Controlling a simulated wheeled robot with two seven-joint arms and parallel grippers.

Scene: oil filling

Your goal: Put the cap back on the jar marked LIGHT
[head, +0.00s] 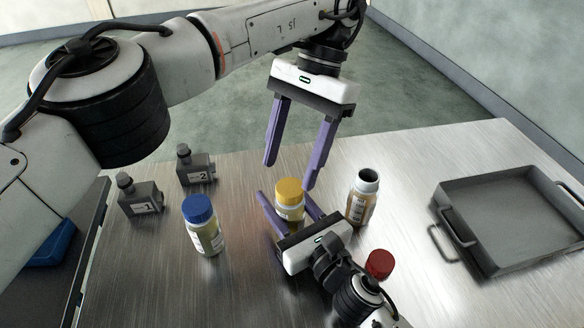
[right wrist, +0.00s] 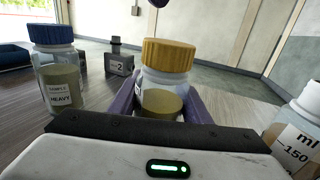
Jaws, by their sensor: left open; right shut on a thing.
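A clear jar (head: 289,211) with a yellow cap (head: 290,190) stands upright on the table. The cap sits level on the jar's mouth; in the right wrist view the yellow cap (right wrist: 168,55) tops the jar (right wrist: 163,100). I cannot read this jar's label or tell whether the cap is screwed tight. My right gripper (head: 283,206) is shut on the jar's body from the front. My left gripper (head: 290,176) is open and empty, pointing down just above the yellow cap. A blue-capped jar (head: 204,230) stands to the left; its label reads HEAVY in the right wrist view (right wrist: 60,92).
An uncapped jar (head: 362,198) stands right of the held jar. A red cap (head: 379,263) shows beside my right arm, partly hidden. Grey containers marked 1 (head: 140,198) and 2 (head: 194,169) stand at the left. A grey tray (head: 462,192) sits far right.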

